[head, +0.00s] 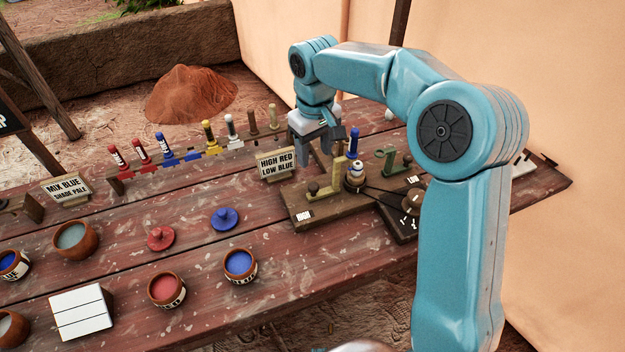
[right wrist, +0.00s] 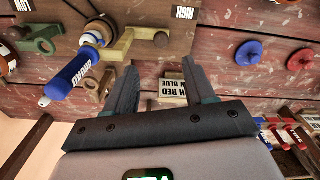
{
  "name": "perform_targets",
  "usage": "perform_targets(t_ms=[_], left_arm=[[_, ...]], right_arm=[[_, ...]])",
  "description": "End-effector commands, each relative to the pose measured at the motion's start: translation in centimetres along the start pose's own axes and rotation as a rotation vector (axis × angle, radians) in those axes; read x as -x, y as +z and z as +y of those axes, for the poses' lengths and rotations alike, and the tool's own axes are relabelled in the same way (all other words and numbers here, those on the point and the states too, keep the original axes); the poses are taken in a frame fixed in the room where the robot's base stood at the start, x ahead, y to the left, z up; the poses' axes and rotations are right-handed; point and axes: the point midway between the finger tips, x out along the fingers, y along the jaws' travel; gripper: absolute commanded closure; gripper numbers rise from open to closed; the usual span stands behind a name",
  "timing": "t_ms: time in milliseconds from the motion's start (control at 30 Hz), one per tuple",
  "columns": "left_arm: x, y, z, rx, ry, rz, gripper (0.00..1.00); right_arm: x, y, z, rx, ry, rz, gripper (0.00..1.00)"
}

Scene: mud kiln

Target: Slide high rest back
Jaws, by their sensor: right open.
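The high rest (head: 338,172) is a yellow-olive upright piece with a dark knob on its foot. It stands on the wooden board behind the HIGH label (head: 304,216), and also shows in the right wrist view (right wrist: 125,45). My right gripper (head: 316,158) is open and empty, with its fingers pointing down just behind the board. In the right wrist view its fingers (right wrist: 165,78) are apart, with the high rest beyond them and nothing between them. A blue BROAD brush (right wrist: 75,75) is close beside the high rest; whether they touch I cannot tell. My left gripper is not in view.
A green rest (head: 388,160) with a knob is on the board's right side. A small round piece (head: 355,174) stands between the rests. A HIGH RED LOW BLUE sign (head: 277,163) is left of my gripper. Brushes line a rack (head: 183,160); pots and lids occupy the left front.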

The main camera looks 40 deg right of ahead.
Motion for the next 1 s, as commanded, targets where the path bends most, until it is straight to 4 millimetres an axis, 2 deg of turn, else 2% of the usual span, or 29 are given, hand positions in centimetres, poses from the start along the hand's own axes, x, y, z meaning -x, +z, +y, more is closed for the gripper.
perform_targets(t_ms=[33,200,400,600,867,967,1000], left_arm=[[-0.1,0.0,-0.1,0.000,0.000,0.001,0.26],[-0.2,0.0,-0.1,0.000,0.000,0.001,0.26],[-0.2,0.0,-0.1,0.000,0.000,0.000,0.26],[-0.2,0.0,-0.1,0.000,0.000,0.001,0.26],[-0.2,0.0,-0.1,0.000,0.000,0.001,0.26],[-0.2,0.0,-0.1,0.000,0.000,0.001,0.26],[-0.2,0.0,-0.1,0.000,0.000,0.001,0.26]], right_arm=[[-1.4,0.1,0.0,0.001,0.000,-0.006,0.46],[-5.4,0.1,-0.1,0.000,-0.001,-0.006,0.46],[-8.9,-0.2,-0.1,0.000,0.000,-0.002,0.46],[-10.4,-0.3,-0.1,0.000,0.000,-0.001,0.46],[-10.5,-0.4,-0.1,0.000,0.000,0.000,0.46],[-10.5,-0.4,-0.1,0.000,0.000,0.000,0.75],[-10.5,-0.4,-0.1,0.000,0.000,0.000,0.88]])
